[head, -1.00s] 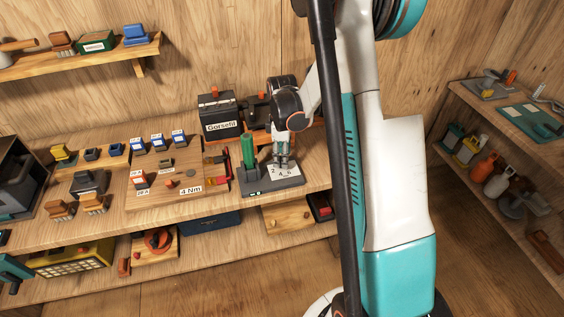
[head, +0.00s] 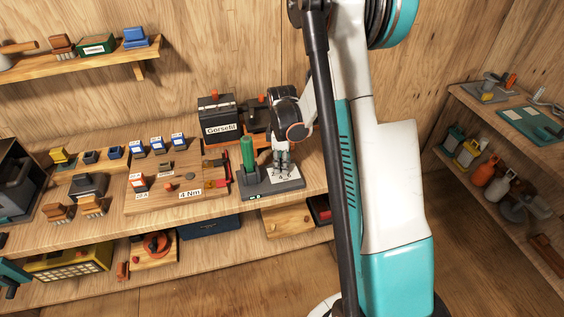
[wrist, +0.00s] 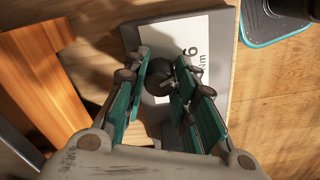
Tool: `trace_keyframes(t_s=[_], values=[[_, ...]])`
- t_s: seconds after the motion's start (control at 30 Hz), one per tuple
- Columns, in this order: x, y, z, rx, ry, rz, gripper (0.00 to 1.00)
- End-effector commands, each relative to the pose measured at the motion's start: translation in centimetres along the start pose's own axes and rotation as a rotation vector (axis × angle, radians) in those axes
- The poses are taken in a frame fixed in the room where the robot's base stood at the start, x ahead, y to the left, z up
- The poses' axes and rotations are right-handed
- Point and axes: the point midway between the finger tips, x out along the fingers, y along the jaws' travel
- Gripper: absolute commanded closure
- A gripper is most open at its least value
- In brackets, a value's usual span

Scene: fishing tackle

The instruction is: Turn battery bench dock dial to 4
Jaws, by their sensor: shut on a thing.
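The battery bench dock (head: 258,189) is a dark grey base on the bench, with a green upright block (head: 247,153) at its left. Its white scale plate (head: 294,174) carries numbers; in the wrist view the plate (wrist: 178,38) shows a 6 and "Nm". The dark round dial (wrist: 157,82) sits on this plate. My gripper (head: 283,169) points down over the plate. In the wrist view its teal-lined fingers (wrist: 160,75) are shut on the dial, one on each side. The dial's pointer and setting cannot be read.
A black battery box (head: 218,120) stands behind the dock. A wooden board (head: 150,198) with small blocks and a "4 Nm" label lies to the left, with a red-handled tool (head: 222,170) between. A teal-edged tray (wrist: 275,25) shows at the wrist view's upper right.

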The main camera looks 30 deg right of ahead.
Motion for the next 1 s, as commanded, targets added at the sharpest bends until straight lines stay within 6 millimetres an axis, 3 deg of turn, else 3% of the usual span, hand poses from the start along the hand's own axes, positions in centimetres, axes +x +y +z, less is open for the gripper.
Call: trace_keyframes(t_s=[0.27, 1.0], values=[[0.08, 0.01, -0.01, 0.099, 0.0, 0.0, 0.99], [0.08, -0.01, 0.0, 0.661, 0.0, 0.0, 0.99]])
